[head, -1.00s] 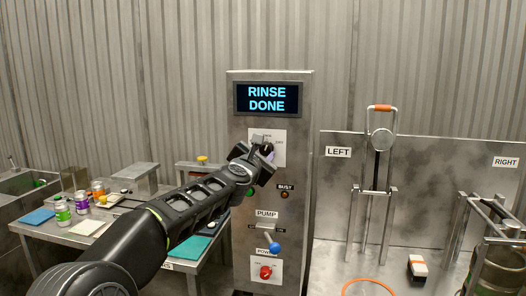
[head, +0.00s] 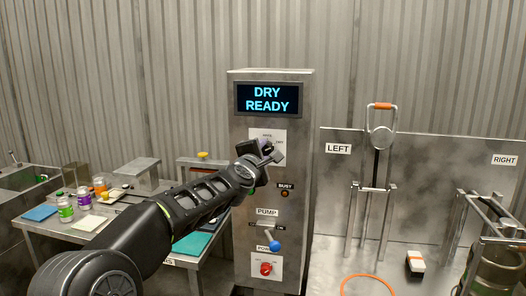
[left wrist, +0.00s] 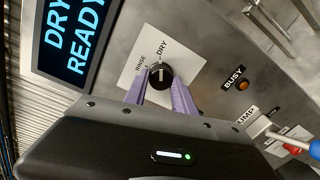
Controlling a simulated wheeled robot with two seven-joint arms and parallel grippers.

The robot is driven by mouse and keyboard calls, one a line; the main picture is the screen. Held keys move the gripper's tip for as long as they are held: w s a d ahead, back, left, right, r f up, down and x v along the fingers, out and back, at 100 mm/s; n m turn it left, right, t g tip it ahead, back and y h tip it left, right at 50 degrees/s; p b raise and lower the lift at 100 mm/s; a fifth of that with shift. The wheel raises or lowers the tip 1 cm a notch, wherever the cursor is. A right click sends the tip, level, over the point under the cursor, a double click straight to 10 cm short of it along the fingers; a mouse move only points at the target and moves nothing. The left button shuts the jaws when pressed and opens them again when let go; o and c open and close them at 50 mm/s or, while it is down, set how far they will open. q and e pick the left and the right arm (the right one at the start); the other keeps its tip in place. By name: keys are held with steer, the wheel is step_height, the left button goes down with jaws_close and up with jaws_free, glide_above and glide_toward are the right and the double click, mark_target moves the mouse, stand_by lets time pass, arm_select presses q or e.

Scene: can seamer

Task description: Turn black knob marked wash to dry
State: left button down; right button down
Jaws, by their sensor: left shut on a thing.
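The black knob (left wrist: 160,76) sits on a white plate (left wrist: 186,58) with RINSE and DRY labels in the left wrist view. Its white pointer mark is directed toward DRY. My left gripper (left wrist: 160,88) is shut on the knob, with a purple finger on either side. In the head view my left gripper (head: 268,150) covers most of the knob and part of the plate. The display (head: 267,98) on the metal cabinet reads DRY READY. My right gripper is not in view.
Below on the cabinet (head: 300,230) are the BUSY lamp (head: 285,193), a blue-ended PUMP lever (head: 274,246) and a red POWER knob (head: 266,269). A metal rig with an orange handle (head: 380,106) stands right.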

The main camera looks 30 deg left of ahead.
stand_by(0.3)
arm_select(q)
steer(key=c, duration=1)
jaws_free()
steer(key=shift+c, duration=0.2)
steer(key=b+v, duration=0.1)
steer(key=v, duration=0.6)
steer(key=shift+s+d, duration=0.2)
steer(key=shift+s, duration=0.2)
